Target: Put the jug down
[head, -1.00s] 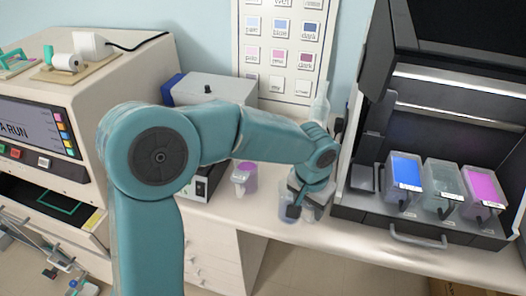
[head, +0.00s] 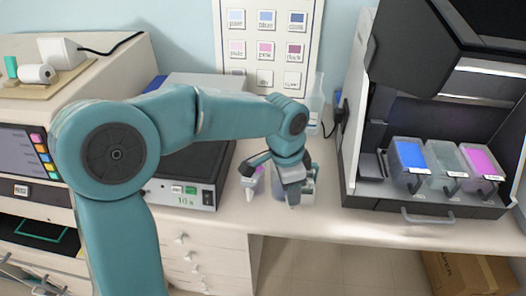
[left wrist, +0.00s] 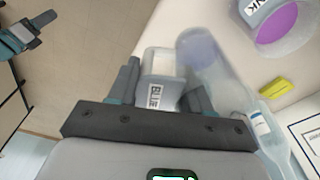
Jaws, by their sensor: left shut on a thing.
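My left gripper (head: 291,194) is shut on a jug, with the arm reaching in from the left.
The counter (head: 380,229) is bare along its front edge. A black-and-white machine with blue, clear and pink tanks (head: 411,165) stands at the right. A control box (head: 185,195) is at the left. A clear glass bottle (head: 316,103) stands behind the gripper.

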